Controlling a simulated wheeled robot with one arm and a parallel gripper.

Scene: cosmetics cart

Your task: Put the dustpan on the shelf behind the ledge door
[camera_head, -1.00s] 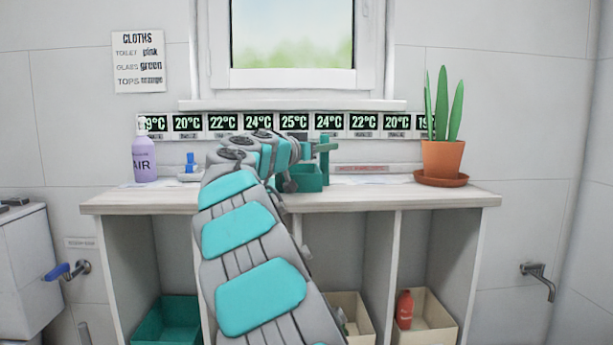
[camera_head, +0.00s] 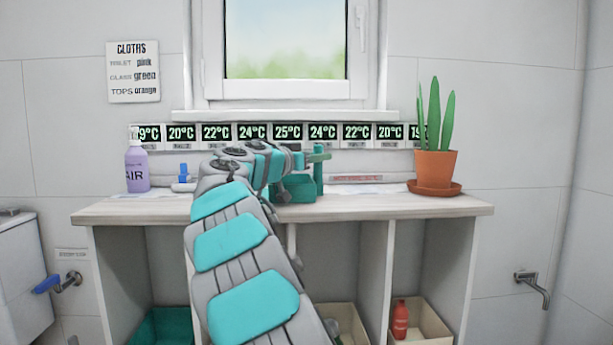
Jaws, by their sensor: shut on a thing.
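The teal dustpan (camera_head: 295,190) is at the middle of the white counter, toward its back edge. It has a broad low body and an upright part at its right. My gripper (camera_head: 301,160) is at its upper part, shut on it, with the fingers largely hidden by my own wrist. I cannot tell whether the dustpan rests on the counter or hangs just above it. No door shows clearly. The unit under the counter (camera_head: 440,207) has open compartments, and my arm covers part of them.
A lilac bottle (camera_head: 137,168) and a small blue item (camera_head: 183,173) stand left of my arm. A potted plant (camera_head: 435,165) stands at the right end. Below are a teal bin (camera_head: 165,328) and a cream bin (camera_head: 432,325) with a red bottle (camera_head: 400,320). Counter right of the dustpan is mostly clear.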

